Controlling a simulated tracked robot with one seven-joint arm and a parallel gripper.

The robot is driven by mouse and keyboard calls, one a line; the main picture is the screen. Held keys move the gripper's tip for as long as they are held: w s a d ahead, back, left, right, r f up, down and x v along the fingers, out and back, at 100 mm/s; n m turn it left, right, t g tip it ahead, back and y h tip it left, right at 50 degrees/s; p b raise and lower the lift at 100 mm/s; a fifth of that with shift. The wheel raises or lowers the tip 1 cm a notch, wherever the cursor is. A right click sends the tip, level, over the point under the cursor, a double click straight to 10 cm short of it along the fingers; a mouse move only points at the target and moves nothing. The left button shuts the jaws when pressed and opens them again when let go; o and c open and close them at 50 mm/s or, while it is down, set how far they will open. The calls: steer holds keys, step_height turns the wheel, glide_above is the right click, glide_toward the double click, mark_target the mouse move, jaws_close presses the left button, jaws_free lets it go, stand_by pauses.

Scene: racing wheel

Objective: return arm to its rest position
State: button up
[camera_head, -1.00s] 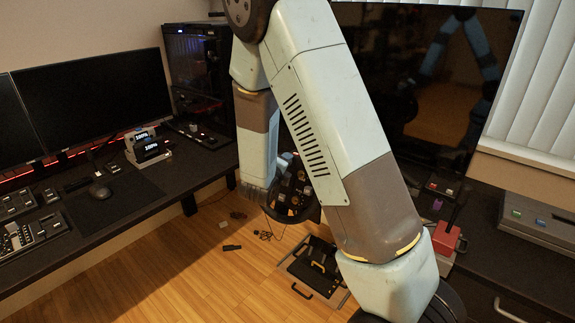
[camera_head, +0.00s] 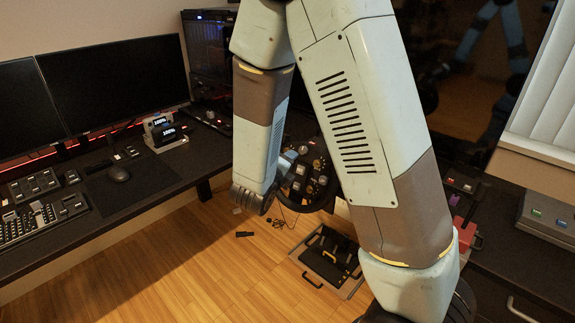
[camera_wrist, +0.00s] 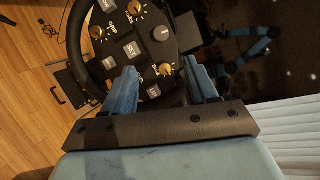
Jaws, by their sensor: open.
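My arm crosses the head view from the lower right, up and over, then down towards the racing wheel (camera_head: 312,180). In the wrist view the wheel's face (camera_wrist: 135,45), with white-labelled buttons and gold knobs, lies beyond my gripper (camera_wrist: 163,90). My gripper is open, its two blue fingers apart with nothing held between them. I cannot tell the exact gap between the fingertips and the wheel.
A pedal set (camera_head: 328,262) lies on the wooden floor below the wheel. A dark desk (camera_head: 140,205) with monitors (camera_head: 115,82), keyboard (camera_head: 45,222) and mouse (camera_head: 118,174) stands at left.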

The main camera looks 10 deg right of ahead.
steer(key=s+d+r+m+g, duration=0.5)
steer(key=s+d+m, duration=0.25)
steer(key=m, duration=0.45)
steer(key=s+d+r+m+g, duration=0.55)
steer(key=d+m, duration=0.25)
steer(key=m, duration=0.4)
steer(key=s+a+r+m+t+y, duration=0.3)
steer(key=s+a+r+m+y, duration=0.2)
steer(key=m, duration=1.4)
steer(key=s+r+y, duration=0.3)
steer(key=s+r, duration=0.2)
steer(key=s, duration=0.1)
steer(key=shift+s, duration=0.25)
